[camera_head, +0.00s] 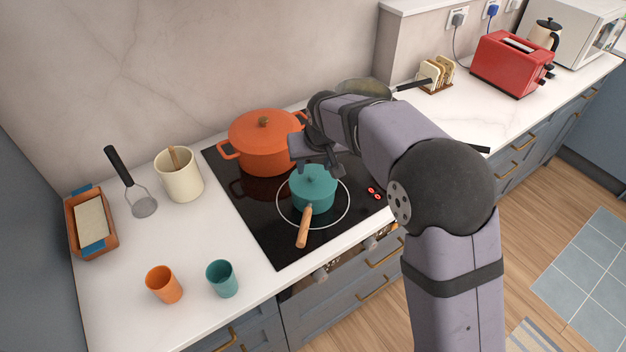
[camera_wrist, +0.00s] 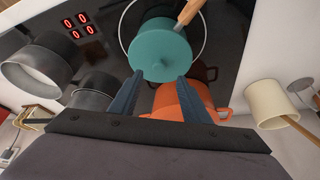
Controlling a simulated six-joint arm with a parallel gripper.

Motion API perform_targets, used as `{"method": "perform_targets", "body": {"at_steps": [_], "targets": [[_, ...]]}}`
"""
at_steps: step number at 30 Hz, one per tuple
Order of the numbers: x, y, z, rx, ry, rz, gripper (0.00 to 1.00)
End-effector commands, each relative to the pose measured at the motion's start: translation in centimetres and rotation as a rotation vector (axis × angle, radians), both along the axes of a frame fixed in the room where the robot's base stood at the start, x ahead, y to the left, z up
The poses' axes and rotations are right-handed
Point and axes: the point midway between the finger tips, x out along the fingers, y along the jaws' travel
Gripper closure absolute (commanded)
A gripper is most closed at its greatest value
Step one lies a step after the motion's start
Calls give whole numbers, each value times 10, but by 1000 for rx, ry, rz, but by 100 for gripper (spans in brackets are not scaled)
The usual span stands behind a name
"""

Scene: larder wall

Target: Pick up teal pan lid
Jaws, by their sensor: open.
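The teal pan lid (camera_head: 314,181) sits on a small teal saucepan (camera_head: 313,203) with a wooden handle, on the front of the black hob. The lid also shows in the wrist view (camera_wrist: 160,53), with its round knob (camera_wrist: 163,67) near its lower edge. My gripper (camera_head: 313,165) is just above and behind the lid. In the wrist view its two dark fingers (camera_wrist: 157,80) are spread apart with nothing held between them. The fingertips appear close to the lid's near edge; I cannot tell whether they touch it.
An orange pot (camera_head: 263,140) stands behind the saucepan, close to my gripper. Grey pans (camera_wrist: 93,92) are at the left in the wrist view. A cream utensil jar (camera_head: 179,177), an orange cup (camera_head: 163,284) and a teal cup (camera_head: 222,278) stand on the left counter, with free room between.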

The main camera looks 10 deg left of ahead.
Motion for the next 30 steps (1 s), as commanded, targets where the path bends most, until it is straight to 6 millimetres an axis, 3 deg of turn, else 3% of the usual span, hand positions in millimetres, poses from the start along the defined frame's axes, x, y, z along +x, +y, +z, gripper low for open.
{"method": "perform_targets", "body": {"at_steps": [15,26,30], "targets": [[16,4,-42,-2,2,0,57],[18,5,-49,0,1,0,57],[18,5,-48,0,1,0,88]]}}
